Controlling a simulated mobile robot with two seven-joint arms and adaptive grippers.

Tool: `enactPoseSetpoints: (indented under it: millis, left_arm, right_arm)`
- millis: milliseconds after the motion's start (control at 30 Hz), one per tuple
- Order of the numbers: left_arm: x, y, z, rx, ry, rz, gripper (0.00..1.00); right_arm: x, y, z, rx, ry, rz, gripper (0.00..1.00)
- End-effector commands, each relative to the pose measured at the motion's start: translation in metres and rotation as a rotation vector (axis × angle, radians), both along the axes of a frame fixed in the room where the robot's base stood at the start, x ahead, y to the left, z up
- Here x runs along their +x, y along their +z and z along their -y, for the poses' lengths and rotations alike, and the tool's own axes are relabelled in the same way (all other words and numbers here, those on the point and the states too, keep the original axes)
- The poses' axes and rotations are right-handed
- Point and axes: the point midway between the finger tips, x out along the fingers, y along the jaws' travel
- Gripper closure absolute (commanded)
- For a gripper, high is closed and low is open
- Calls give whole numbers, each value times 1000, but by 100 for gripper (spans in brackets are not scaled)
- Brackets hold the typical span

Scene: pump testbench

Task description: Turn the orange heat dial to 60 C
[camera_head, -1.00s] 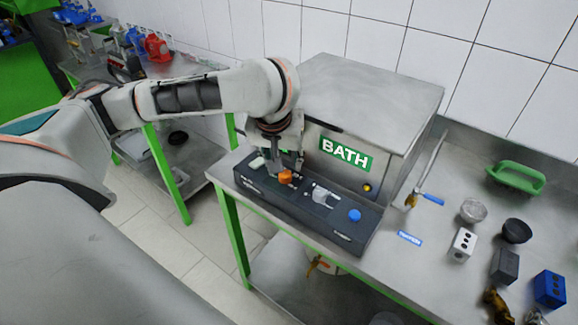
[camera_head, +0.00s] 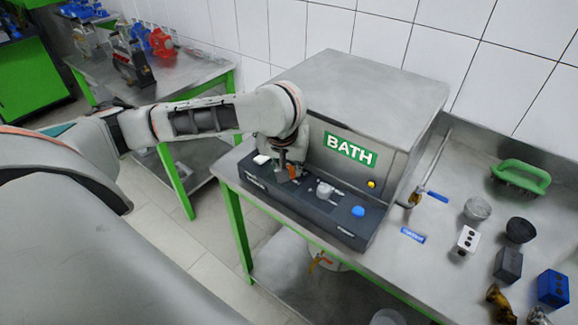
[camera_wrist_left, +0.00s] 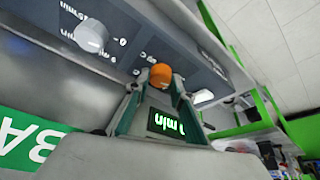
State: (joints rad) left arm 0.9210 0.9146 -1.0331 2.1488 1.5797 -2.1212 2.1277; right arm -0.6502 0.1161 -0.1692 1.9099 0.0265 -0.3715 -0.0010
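The orange heat dial (camera_head: 293,172) is on the dark sloped control panel (camera_head: 338,219) in front of the bath. My left gripper (camera_head: 288,172) is down at the dial and partly covers it in the head view. In the left wrist view, the orange dial (camera_wrist_left: 160,75) lies between the tips of my two left fingers (camera_wrist_left: 161,82). The gap is narrow, and I cannot tell whether both tips touch it. The dial's pointer and set temperature cannot be read. My right gripper is not in view.
A grey knob (camera_head: 325,190) and a blue knob (camera_head: 358,211) are to the right on the panel. A white part (camera_head: 261,159) is at its left. The steel bath housing (camera_head: 355,95) stands behind. Several blocks and a green-handled brush (camera_head: 521,176) lie on the bench's right.

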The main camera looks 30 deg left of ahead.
Motion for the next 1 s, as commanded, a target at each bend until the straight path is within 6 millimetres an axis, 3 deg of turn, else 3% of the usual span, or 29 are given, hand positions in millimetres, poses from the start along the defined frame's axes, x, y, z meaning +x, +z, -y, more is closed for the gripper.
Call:
enactPoseSetpoints:
  millis: [467, 1000]
  left_arm:
    - [-1, 0, -1, 1, -58, 0, 99]
    - [-1, 0, -4, 1, -493, -1, 99]
  right_arm:
    - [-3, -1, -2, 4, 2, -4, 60]
    - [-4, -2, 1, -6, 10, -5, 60]
